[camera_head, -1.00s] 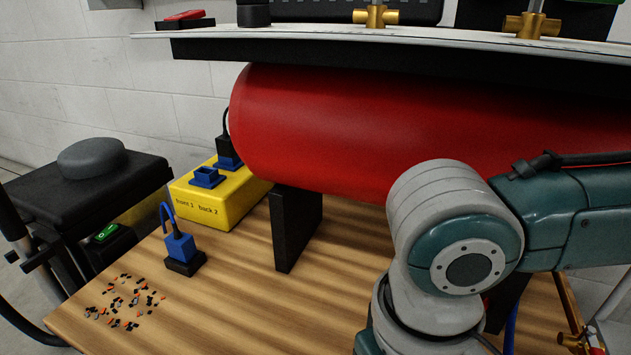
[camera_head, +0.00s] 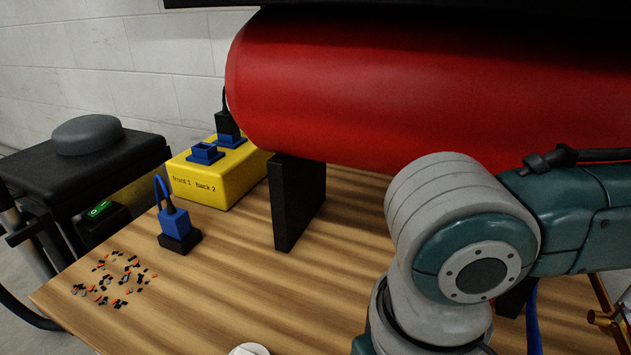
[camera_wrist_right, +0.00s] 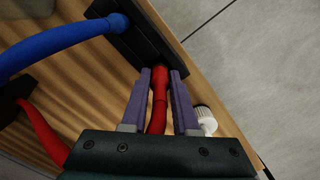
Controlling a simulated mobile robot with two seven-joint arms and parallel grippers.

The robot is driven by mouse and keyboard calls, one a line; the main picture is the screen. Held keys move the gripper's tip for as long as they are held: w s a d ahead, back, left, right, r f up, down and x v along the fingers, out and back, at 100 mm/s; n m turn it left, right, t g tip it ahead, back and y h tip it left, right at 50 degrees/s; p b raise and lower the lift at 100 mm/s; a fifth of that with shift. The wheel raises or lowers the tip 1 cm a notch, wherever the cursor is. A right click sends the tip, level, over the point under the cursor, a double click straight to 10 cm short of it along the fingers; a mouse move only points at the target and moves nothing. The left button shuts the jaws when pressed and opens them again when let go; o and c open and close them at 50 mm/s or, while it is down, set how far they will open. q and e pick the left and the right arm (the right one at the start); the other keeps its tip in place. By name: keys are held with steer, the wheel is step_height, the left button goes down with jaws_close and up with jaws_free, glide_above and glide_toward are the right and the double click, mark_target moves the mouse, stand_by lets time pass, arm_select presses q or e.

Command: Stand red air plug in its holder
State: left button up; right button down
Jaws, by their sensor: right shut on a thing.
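In the right wrist view, my right gripper (camera_wrist_right: 160,74) has its two purple fingers shut on the red air plug (camera_wrist_right: 158,92). A red hose runs back from the plug between the fingers. The plug's tip is at the edge of a black block (camera_wrist_right: 148,38), which looks like the holder. I cannot tell whether the tip is in the block or only in front of it. A blue hose (camera_wrist_right: 60,42) ends in the same block, left of the plug. My left gripper is not in view.
A white ribbed cap (camera_wrist_right: 205,119) is close to the right finger. The wooden table (camera_head: 215,295) edge runs beside the block. A red tank (camera_head: 400,85) on black supports overhangs the table. A yellow box (camera_head: 228,182) and blue plug (camera_head: 175,223) stand left.

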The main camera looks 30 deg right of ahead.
steer(key=shift+f, duration=0.35)
steer(key=c, duration=0.7)
jaws_free()
